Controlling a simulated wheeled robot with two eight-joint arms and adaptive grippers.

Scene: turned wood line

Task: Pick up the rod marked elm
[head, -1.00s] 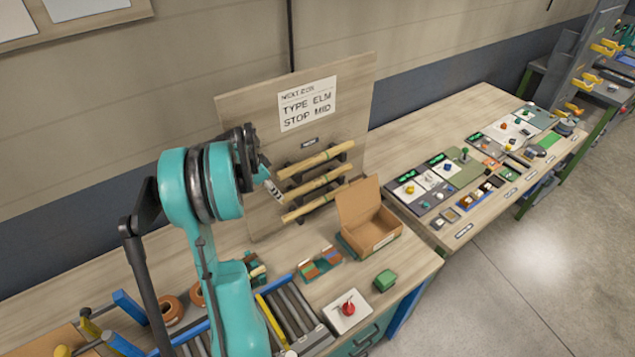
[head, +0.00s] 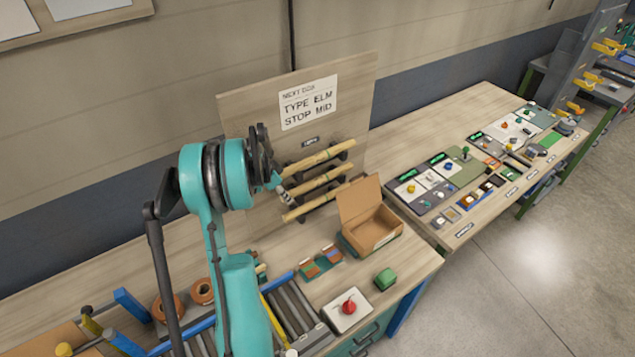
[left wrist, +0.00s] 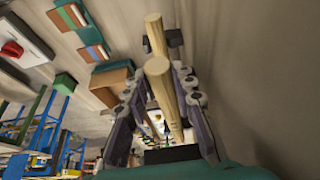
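Three pale wooden rods, the top one (head: 322,157), the middle one (head: 322,179) and the bottom one (head: 318,201), lie one above another on dark pegs of an upright board (head: 250,115). I cannot read a wood mark on any rod. My left gripper (head: 284,190) is at the left ends of the middle and bottom rods. In the left wrist view its fingers (left wrist: 162,112) are spread, with a rod (left wrist: 160,75) lying between them in the picture; no grip shows. A second rod end (left wrist: 154,30) shows beyond it. My right gripper is not in view.
A sign (head: 308,103) on the board reads "TYPE ELM STOP MID". An open cardboard box (head: 372,235) stands right of the rods. A red button on a white plate (head: 348,308) and a green block (head: 385,279) are in front. A roller track (head: 295,305) lies near my left arm.

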